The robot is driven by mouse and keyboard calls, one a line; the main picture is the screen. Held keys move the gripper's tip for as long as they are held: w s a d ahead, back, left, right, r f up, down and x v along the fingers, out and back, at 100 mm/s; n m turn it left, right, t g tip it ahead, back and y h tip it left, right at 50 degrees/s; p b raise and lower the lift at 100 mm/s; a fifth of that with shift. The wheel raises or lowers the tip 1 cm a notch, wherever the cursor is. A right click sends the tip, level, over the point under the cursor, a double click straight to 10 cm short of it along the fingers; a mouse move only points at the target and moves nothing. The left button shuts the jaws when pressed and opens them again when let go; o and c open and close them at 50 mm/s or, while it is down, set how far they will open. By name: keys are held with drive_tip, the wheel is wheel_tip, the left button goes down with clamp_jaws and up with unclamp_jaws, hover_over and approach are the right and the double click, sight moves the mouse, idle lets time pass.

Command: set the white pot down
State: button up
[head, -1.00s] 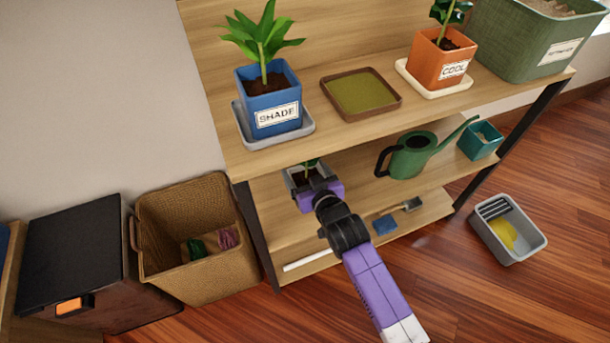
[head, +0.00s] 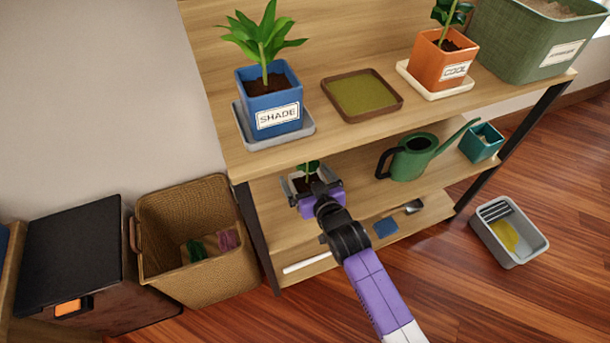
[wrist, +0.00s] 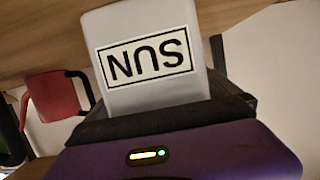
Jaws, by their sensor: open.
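The white pot (wrist: 158,62) fills the upper middle of the wrist view, its label "SUN" upside down there. In the head view the pot (head: 304,184), with soil and a small green plant, is at the left of the lower shelf (head: 350,228), partly hidden by my gripper. My gripper (head: 309,187) is open, with a finger on each side of the pot. The pot looks upright on the shelf, but its base is hidden, so I cannot tell the contact for certain.
A green watering can (head: 412,157) and a teal pot (head: 481,142) stand to the right on the same shelf. The upper shelf, holding a blue pot (head: 271,103), overhangs my gripper. A wicker basket (head: 190,240) stands to the left. A red object (wrist: 52,97) shows in the wrist view.

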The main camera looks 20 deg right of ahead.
drive_tip(key=p+v, duration=0.2)
drive_tip(key=v, duration=0.9)
drive_tip(key=shift+s, duration=0.25)
drive_tip(key=s+f+v, duration=0.1)
drive_tip(key=f+v, duration=0.2)
drive_tip(key=v, duration=1.5)
drive_tip(key=s+r, duration=1.3)
drive_tip(key=s, duration=0.1)
drive_tip(key=shift+d, duration=0.4)
drive_tip(key=shift+p, duration=0.35)
